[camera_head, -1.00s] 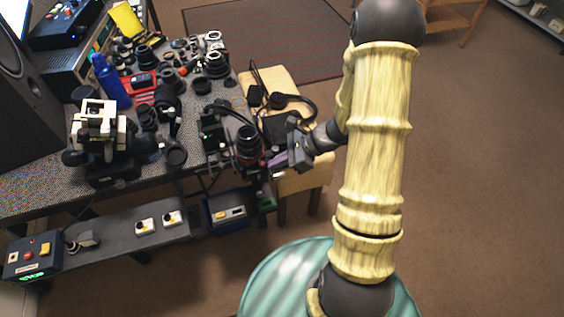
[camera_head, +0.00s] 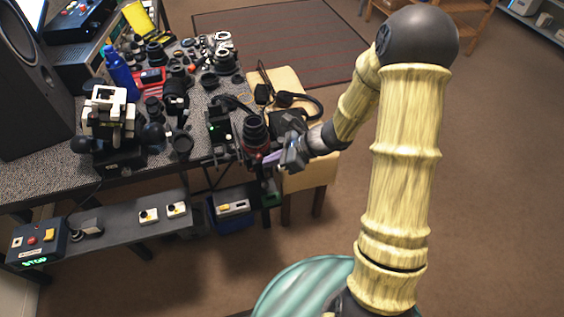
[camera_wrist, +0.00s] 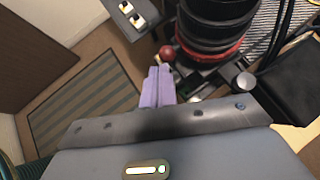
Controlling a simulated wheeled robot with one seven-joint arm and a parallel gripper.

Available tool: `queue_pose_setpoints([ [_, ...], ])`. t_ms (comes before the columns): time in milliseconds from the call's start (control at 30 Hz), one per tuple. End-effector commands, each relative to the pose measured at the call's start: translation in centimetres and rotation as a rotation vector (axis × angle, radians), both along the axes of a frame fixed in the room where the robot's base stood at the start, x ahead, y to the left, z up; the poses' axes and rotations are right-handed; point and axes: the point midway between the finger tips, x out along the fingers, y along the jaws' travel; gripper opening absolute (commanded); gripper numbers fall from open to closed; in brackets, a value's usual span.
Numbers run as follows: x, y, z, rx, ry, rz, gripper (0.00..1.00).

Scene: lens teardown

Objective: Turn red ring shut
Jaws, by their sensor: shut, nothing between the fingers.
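A black lens (camera_head: 255,128) stands upright at the bench's right end, with a red ring (camera_head: 257,150) around its lower part. In the wrist view the red ring (camera_wrist: 212,54) circles the black barrel, and a small red ball knob (camera_wrist: 167,52) sticks out at its left. My gripper (camera_head: 270,161) is beside the lens, on its near right side. In the wrist view its purple fingers (camera_wrist: 159,72) are together and empty, with their tips just short of the red knob. I cannot tell whether they touch it.
Lens parts and a blue bottle (camera_head: 118,73) crowd the bench to the left. A cream stool (camera_head: 318,172) with headphones (camera_head: 300,100) stands right behind my gripper. A lower shelf (camera_head: 115,228) carries switch boxes and a control box (camera_head: 37,241) reading STOP. Open floor lies to the right.

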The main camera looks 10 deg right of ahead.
Motion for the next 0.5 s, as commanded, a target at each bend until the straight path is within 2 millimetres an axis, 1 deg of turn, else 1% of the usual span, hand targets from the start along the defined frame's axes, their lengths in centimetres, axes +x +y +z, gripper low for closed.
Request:
queue_pose_setpoints([
  [500, -0.5, 2.2, -0.1, 0.0, -0.002, 0.003, 0.0],
])
